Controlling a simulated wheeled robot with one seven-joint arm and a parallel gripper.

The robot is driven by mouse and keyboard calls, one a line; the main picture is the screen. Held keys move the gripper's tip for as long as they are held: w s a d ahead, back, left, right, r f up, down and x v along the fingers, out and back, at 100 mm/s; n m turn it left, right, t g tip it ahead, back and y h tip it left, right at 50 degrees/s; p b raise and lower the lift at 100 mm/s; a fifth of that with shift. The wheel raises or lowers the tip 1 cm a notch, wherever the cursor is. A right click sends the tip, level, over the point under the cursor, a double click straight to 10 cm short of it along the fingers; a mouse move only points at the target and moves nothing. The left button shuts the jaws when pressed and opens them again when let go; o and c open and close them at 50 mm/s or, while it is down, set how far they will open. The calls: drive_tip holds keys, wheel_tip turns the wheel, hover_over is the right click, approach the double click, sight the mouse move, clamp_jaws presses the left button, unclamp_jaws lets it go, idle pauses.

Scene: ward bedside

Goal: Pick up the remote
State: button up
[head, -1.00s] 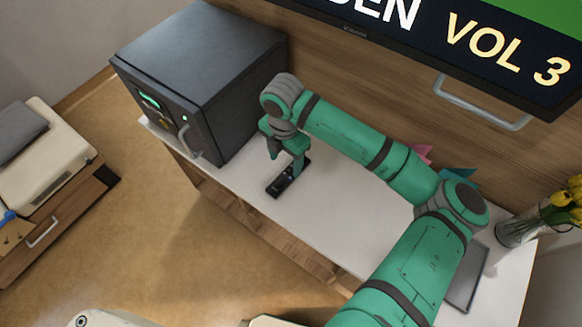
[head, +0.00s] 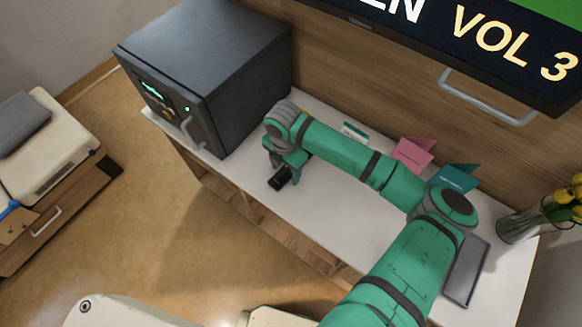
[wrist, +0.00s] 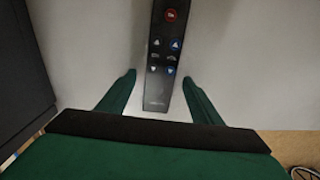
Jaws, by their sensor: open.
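The black remote (wrist: 163,58) lies on the white top, with a red button and several other buttons facing up. In the wrist view it runs lengthwise between the two fingers of my gripper (wrist: 158,88), which are open with a gap on each side of it. In the head view the near end of the remote (head: 281,178) shows beside my gripper (head: 280,175); the rest is hidden under the gripper. My gripper points down over the remote. Whether the fingertips touch the white top I cannot tell.
A dark safe-like box (head: 205,75) stands left of my gripper. Pink (head: 413,154) and teal (head: 455,177) folded cards stand behind my arm. A grey flat tablet-like thing (head: 466,272) and a glass vase (head: 517,224) are at the right. The white top's front edge is close.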

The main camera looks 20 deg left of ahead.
drive_tip(key=shift+c, duration=0.6)
drive_tip(key=c, duration=1.1)
drive_tip(key=shift+r, duration=0.1)
